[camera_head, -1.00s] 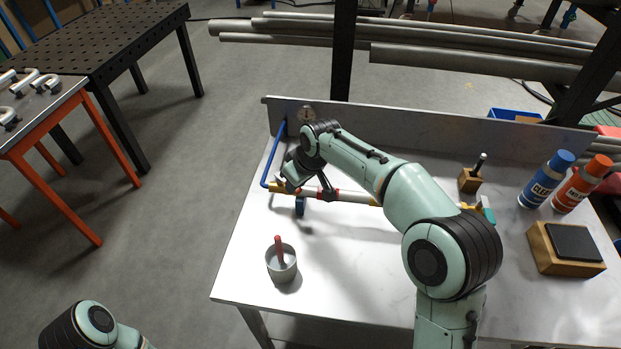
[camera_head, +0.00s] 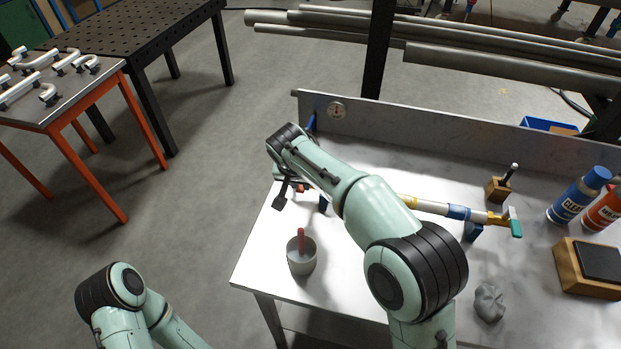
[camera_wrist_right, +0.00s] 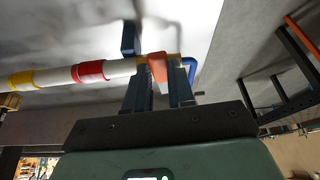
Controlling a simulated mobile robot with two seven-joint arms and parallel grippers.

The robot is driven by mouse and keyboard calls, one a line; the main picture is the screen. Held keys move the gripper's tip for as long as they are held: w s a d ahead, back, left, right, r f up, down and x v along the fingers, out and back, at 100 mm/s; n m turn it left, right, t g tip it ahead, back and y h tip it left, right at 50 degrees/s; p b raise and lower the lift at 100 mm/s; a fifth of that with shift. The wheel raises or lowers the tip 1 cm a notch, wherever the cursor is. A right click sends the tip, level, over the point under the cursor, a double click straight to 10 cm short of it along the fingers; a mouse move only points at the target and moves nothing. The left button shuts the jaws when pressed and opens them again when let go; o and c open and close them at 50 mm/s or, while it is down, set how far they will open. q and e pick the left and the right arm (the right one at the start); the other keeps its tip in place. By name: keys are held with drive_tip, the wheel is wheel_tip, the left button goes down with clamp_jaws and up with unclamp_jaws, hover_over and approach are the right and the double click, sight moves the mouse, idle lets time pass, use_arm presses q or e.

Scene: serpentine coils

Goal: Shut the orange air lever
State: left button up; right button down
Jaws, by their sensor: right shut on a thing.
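The orange air lever (camera_wrist_right: 157,68) shows in the right wrist view between the two dark fingers of my right gripper (camera_wrist_right: 158,88), which is shut on it. The lever sits at the yellow end of a white pipe (camera_wrist_right: 118,69) with red and yellow bands. In the head view my right gripper (camera_head: 289,190) is at the table's left edge, mostly hidden by its own arm, and the lever cannot be made out. The pipe (camera_head: 432,207) runs right to a teal lever (camera_head: 515,223). My left arm is at the lower left; its gripper is out of view.
A grey cup (camera_head: 301,258) with a red-handled tool stands in front of the pipe. Spray bottles (camera_head: 577,195), a wooden block with a black pad (camera_head: 590,268) and a grey lump (camera_head: 489,301) are at the right.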

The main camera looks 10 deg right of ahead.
use_arm(q)
drive_tip(key=shift+w+r, duration=0.3)
use_arm(e)
drive_tip(key=shift+a+m, duration=0.3)
drive_tip(key=shift+m, duration=0.2)
use_arm(q)
drive_tip(key=shift+d, duration=0.1)
use_arm(e)
drive_tip(key=c, duration=1)
unclamp_jaws()
drive_tip(key=shift+w, duration=0.1)
drive_tip(key=shift+o, duration=0.2)
use_arm(q)
drive_tip(key=shift+w+r+p, duration=0.55)
drive_tip(key=shift+r+p, duration=0.05)
use_arm(e)
drive_tip(key=v, duration=1.3)
drive_tip(key=shift+a+r, duration=0.2)
drive_tip(key=shift+a, duration=0.15)
drive_tip(key=shift+w, duration=0.1)
